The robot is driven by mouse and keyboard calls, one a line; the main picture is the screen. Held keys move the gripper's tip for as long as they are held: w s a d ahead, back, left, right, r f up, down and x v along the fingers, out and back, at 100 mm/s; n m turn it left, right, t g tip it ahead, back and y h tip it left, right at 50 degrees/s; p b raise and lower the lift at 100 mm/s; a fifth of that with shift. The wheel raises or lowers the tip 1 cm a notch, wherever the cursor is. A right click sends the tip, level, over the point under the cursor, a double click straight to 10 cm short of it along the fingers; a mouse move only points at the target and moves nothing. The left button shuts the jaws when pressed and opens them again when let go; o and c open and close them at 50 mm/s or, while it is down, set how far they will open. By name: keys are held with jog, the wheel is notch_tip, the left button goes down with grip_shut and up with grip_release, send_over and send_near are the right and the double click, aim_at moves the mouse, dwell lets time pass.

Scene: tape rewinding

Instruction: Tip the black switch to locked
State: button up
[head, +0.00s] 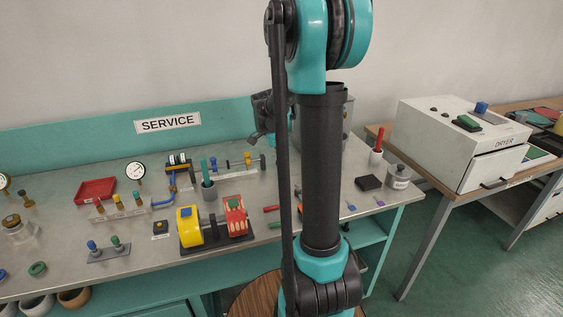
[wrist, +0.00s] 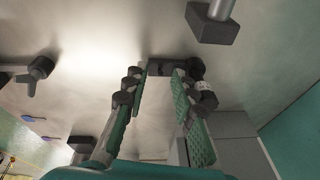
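A dark bar-shaped piece (wrist: 168,70) shows between and just beyond my fingertips in the wrist view. It may be the black switch, but I cannot tell its position or whether a finger touches it. My gripper (wrist: 160,92) has green-padded fingers standing apart with a clear gap. In the head view my gripper (head: 262,116) is partly hidden behind my arm, beside a grey box (head: 348,120) at the back of the service bench. My arm covers most of that box's front.
In the wrist view, a black lever knob (wrist: 36,74) is at left and a dark block on a metal rod (wrist: 211,24) at top right. The bench (head: 150,265) holds a yellow-and-red reel device (head: 190,228) and a red tray (head: 96,190). A white dryer (head: 450,140) stands right.

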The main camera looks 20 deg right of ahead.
jog(key=v, duration=1.2)
